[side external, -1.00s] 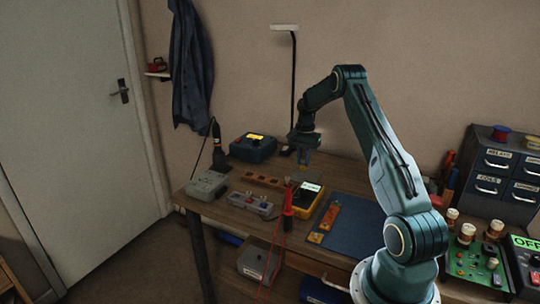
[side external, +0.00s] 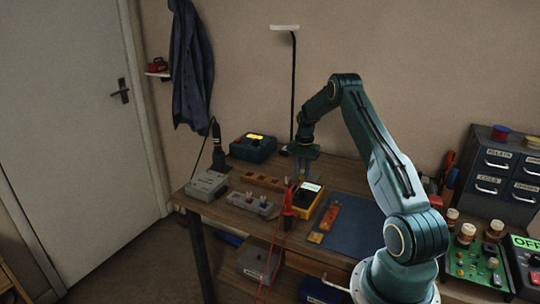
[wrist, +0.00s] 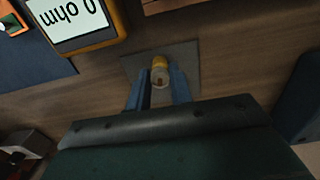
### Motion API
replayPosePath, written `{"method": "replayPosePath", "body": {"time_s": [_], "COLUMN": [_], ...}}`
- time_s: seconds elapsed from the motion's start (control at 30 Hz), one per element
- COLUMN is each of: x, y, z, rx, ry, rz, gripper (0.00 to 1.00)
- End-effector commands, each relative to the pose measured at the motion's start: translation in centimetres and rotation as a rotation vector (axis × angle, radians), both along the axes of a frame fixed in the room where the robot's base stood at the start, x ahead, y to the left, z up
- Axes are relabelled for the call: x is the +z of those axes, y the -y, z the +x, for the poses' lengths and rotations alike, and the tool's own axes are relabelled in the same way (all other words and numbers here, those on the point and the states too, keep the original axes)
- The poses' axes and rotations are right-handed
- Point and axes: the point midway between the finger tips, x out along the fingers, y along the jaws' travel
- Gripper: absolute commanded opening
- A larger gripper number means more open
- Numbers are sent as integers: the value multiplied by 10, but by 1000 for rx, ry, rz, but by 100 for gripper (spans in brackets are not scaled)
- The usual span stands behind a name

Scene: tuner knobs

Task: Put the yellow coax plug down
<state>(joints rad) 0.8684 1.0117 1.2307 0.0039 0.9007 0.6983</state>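The yellow coax plug (wrist: 160,64) shows in the wrist view between the blue fingertips of my gripper (wrist: 160,72), its pale end facing the camera. The fingers appear shut on its two sides. Below it is a grey square pad (wrist: 130,64) on the wooden bench. I cannot tell whether the plug touches the pad. In the side external view my gripper (side external: 302,172) points down, low over the back of the bench, behind the yellow meter. The plug cannot be made out there.
The yellow meter (side external: 308,197) reads 0 ohm in the wrist view and stands close to my gripper. A wooden block with holes (side external: 262,181), a grey tray of knobs (side external: 250,204) and a dark box with a lit display (side external: 252,148) are left. A blue mat (side external: 352,226) lies right.

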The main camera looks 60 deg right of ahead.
Motion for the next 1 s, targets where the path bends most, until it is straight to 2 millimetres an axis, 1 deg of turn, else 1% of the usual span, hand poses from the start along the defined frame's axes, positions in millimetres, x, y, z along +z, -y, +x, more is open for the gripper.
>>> {"method": "replayPosePath", "body": {"time_s": [0.03,0.07,0.1,0.37,0.57,0.77,1.0], "x": [0,0,0,0,7,26,64], "y": [0,0,0,0,0,0,0], "z": [0,0,0,0,0,0,0], "rx": [0,0,0,0,0,0,0], "ry": [0,0,0,0,1,2,2], "rz": [0,0,0,0,-1,-2,-2], "gripper": [32,38,40,40,40,40,40]}}
